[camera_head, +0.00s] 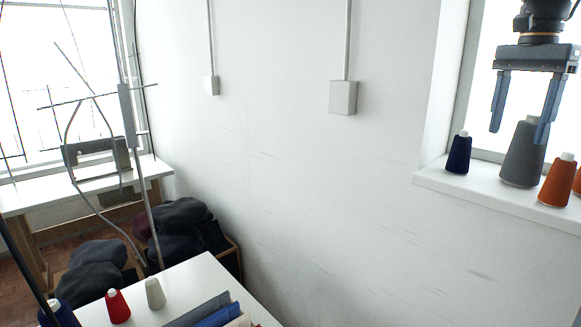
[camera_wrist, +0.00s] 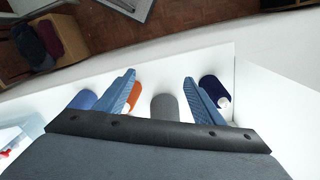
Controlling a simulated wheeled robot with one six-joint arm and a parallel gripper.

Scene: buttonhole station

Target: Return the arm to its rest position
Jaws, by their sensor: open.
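My gripper (camera_head: 520,100) is at the upper right of the head view, pointing down over the window sill. Its two fingers are spread wide with nothing between them gripped. I cannot tell the exact gap between fingertips and cone. The arm above the gripper is mostly out of frame.
On the sill (camera_head: 470,190) stand a navy cone (camera_head: 459,154) and an orange cone (camera_head: 556,182) beside the grey one. A white table (camera_head: 190,290) at the bottom holds red and cream cones and folded cloth. The window reveal wall (camera_head: 447,80) is left of my gripper.

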